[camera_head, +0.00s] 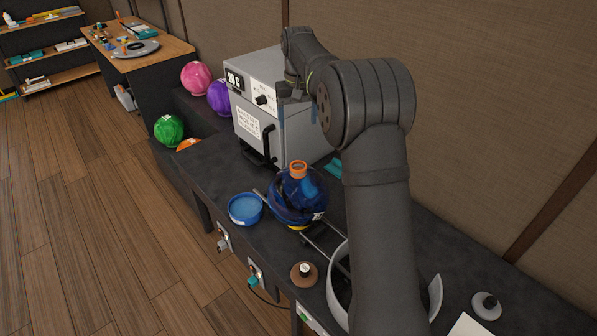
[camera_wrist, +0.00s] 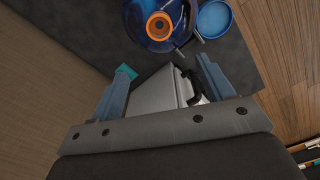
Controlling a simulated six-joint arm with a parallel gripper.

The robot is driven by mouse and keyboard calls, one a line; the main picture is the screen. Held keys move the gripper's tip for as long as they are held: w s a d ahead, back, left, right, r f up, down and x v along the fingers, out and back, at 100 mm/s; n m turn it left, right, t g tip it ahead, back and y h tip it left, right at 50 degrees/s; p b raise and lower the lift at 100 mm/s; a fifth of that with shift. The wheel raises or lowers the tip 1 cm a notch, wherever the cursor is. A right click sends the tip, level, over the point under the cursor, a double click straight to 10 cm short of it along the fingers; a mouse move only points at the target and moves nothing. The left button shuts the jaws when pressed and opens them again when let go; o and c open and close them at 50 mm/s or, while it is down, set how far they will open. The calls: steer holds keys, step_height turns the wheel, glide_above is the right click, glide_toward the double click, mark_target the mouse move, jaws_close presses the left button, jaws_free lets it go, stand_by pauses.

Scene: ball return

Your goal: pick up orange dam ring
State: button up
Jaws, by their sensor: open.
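The orange dam ring (camera_head: 298,167) sits around the top of a round, dark blue, glossy vessel (camera_head: 299,198) on the dark bench. In the wrist view the ring (camera_wrist: 158,26) shows from above near the top edge, with a dark centre, on the vessel (camera_wrist: 138,35). My gripper (camera_wrist: 164,64) is open and empty, its two blue-grey fingers spread wide. The ring lies beyond the fingertips, apart from them. In the head view my gripper (camera_head: 294,98) is by the grey oven-like box, up and behind the ring, and my arm partly hides it.
The grey box (camera_head: 251,115) with a dark handle stands just behind the vessel. A blue dish (camera_head: 245,209) is left of the vessel. A brown disc with a knob (camera_head: 304,274) lies in front. Colored balls, including a green one (camera_head: 169,130), are at the left.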

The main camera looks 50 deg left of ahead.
mark_target(298, 165)
steer(key=shift+n, duration=0.6)
step_height(298, 165, down, 18)
steer(key=shift+r, duration=0.25)
steer(key=c, duration=1)
